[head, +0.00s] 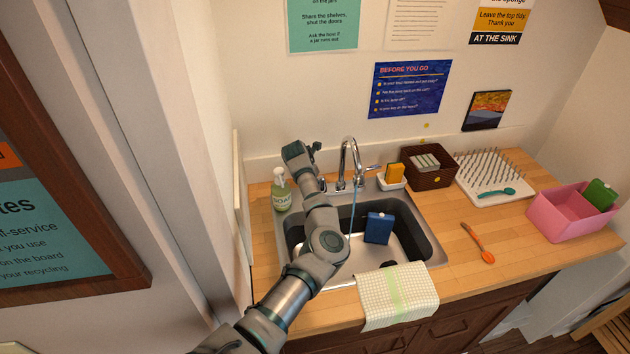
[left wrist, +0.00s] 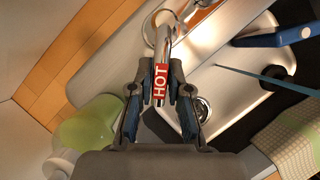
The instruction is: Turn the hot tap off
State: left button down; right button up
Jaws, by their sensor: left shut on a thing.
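The hot tap lever (left wrist: 160,84), with a red HOT label, lies between the fingers of my left gripper (left wrist: 160,70) in the left wrist view. The fingers are shut on it. In the head view my left gripper (head: 302,151) is at the left of the chrome tap (head: 348,150) and mostly hides the lever. A thin blue stream of water (head: 352,208) runs from the spout into the steel sink (head: 432,243); the stream also shows in the left wrist view (left wrist: 265,79). My right gripper is not in view.
A green soap bottle (head: 281,194) stands close left of my left arm. A dark blue box (head: 378,228) is in the sink. A sponge dish (head: 391,184), brown basket (head: 429,180), drying rack (head: 490,178) and pink tub (head: 560,225) stand right. A cloth (head: 398,297) hangs over the front edge.

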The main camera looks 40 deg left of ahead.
pick_arm(q)
jog(key=shift+d+f, duration=0.1)
jog(key=shift+d, duration=0.15)
jog(key=shift+a, duration=0.1)
jog(key=a+m+h+b, duration=0.1)
jog(key=m, duration=0.1)
jog(key=a+m+h+b, duration=0.1)
jog(key=m+b, duration=0.1)
jog(key=shift+w+a+f+m, duration=0.15)
jog(key=shift+m, duration=0.25)
jog(key=m+b, duration=0.1)
jog(key=w+m+h+b, duration=0.1)
jog(key=b, duration=0.1)
jog(key=shift+d+g, duration=0.25)
jog(key=shift+g, duration=0.05)
jog(key=shift+r+b, duration=0.2)
jog(key=shift+b, duration=0.1)
jog(key=c, duration=1)
grip_release()
jog(key=shift+s+a, duration=0.1)
jog(key=o, duration=0.4)
jog(key=shift+c, duration=0.2)
jog(key=o, duration=0.3)
jog(key=shift+s+a, duration=0.1)
jog(key=shift+a+f, duration=0.1)
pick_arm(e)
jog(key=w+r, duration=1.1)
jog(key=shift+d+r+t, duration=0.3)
